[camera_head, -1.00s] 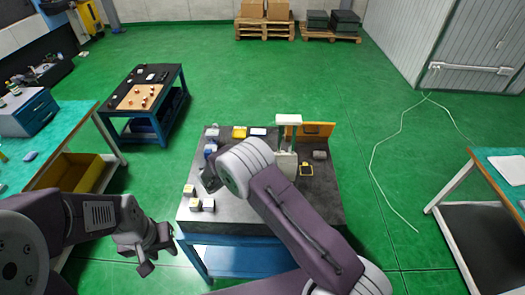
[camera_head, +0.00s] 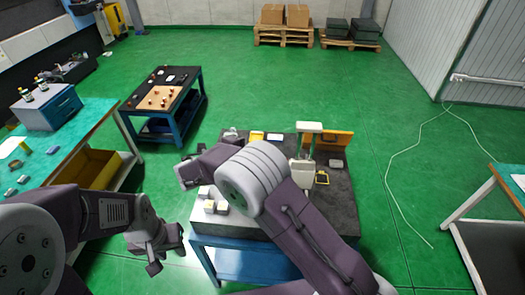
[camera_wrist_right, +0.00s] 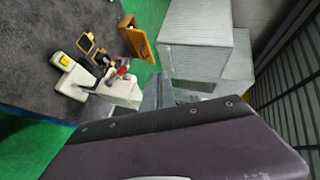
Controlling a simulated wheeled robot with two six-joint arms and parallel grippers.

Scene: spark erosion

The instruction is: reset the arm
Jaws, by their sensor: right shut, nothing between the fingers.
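My left gripper (camera_head: 167,253) hangs empty in the head view, left of the dark-topped work table (camera_head: 335,205), its fingers apart. My right arm reaches across that table from the lower right and hides part of its top. My right gripper (camera_head: 184,180) is near the table's left edge, close to several small pale blocks (camera_head: 208,192); it holds nothing visible. In the right wrist view, grey finger parts (camera_wrist_right: 156,92) show in the middle, near a white and red device.
A white upright device (camera_head: 307,150) and an orange plate (camera_head: 335,138) stand at the table's right. A second blue table (camera_head: 160,97) is farther back left. A teal bench (camera_head: 75,140) is at left and another bench (camera_head: 500,190) at right. Green floor between is open.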

